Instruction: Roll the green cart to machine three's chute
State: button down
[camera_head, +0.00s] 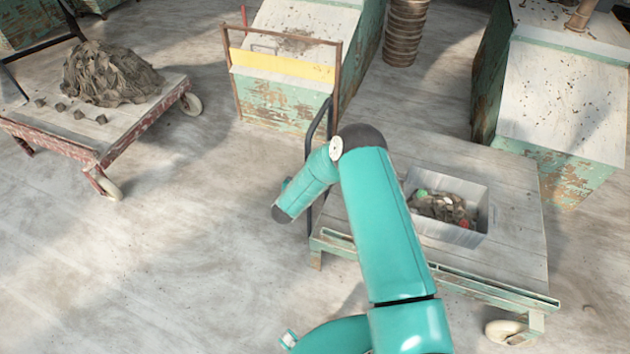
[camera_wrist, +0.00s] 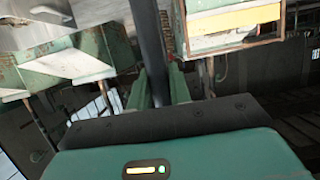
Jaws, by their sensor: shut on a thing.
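The green cart (camera_head: 505,205) is a low flatbed with a worn grey deck and chipped pale-green edge rails, at lower right in the head view. Its dark upright handle (camera_head: 314,130) rises at the left end, partly hidden by my arm. In the wrist view my gripper (camera_wrist: 159,85) has its green fingers shut on this dark handle bar (camera_wrist: 150,40). In the head view my arm hides the fingers. Two machines have sloping pale tops, one behind the handle (camera_head: 285,95) and one at upper right (camera_head: 565,95). No number shows, so I cannot tell which is machine three.
A grey plastic bin (camera_head: 450,233) of clay scraps sits on the cart's deck. A red-edged cart (camera_head: 150,115) with a clay heap stands at upper left. A stacked column (camera_head: 405,30) stands between the machines. The floor at lower left is clear.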

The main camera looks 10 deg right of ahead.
jog(key=shift+s+d+r, duration=0.1)
jog(key=shift+d, duration=0.1)
jog(key=w+a, duration=0.4)
jog(key=a, duration=0.3)
dwell(0.4)
jog(key=w+a, duration=0.4)
jog(key=a, duration=0.3)
dwell(0.7)
